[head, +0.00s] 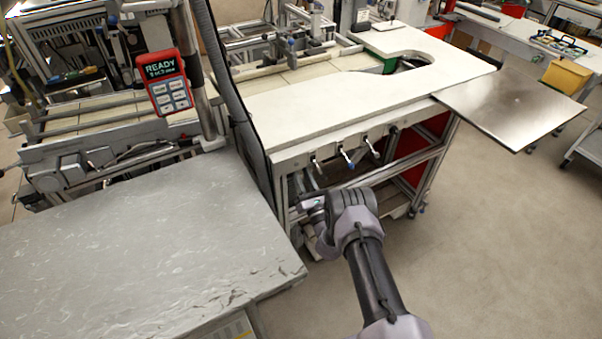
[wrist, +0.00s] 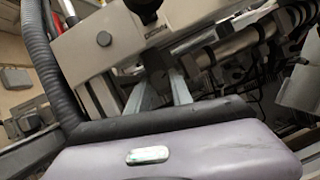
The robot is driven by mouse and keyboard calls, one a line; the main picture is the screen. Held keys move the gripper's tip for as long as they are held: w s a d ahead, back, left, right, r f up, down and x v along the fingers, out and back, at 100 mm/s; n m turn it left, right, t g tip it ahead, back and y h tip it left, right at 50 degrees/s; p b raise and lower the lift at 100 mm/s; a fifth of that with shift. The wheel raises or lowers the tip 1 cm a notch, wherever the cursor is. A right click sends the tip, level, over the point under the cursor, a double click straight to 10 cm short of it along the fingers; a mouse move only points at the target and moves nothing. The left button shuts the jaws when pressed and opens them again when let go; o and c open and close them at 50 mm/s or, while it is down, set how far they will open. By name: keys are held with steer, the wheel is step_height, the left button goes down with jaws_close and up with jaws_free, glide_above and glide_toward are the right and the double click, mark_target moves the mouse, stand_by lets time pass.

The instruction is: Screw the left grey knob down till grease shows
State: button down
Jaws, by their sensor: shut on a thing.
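My gripper (head: 312,186) reaches under the front edge of the white-topped bench, at the leftmost of the small grey fittings there. In the wrist view its two pale fingers (wrist: 164,84) point up at the bench front and are closed on a small dark-looking part (wrist: 156,66), which I take as the left grey knob. The fingers hide much of it. Two more fittings, a middle one (head: 348,158) and a right one (head: 372,147), hang to the right and are free. I cannot make out any grease.
The white bench top (head: 320,102) overhangs my gripper, with a frame below. A grey slab table (head: 130,250) stands close on the left, and a metal plate (head: 512,105) juts out right. A black hose (wrist: 48,70) runs near my wrist. Floor at right is clear.

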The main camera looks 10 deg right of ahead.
steer(key=shift+s+a+r+m+g+h+p, duration=0.25)
steer(key=shift+m+g+h, duration=0.55)
steer(key=shift+m, duration=2.25)
steer(key=shift+w+d+m+g+h+p, duration=0.2)
steer(key=shift+m+g+h, duration=0.65)
steer(key=shift+m, duration=2.25)
steer(key=shift+s+a+r+m+g+h+p, duration=0.25)
steer(key=shift+m+h, duration=1)
steer(key=shift+m, duration=1.8)
steer(key=shift+w+f, duration=0.1)
steer(key=shift+w, duration=0.1)
steer(key=c, duration=1.1)
jaws_free()
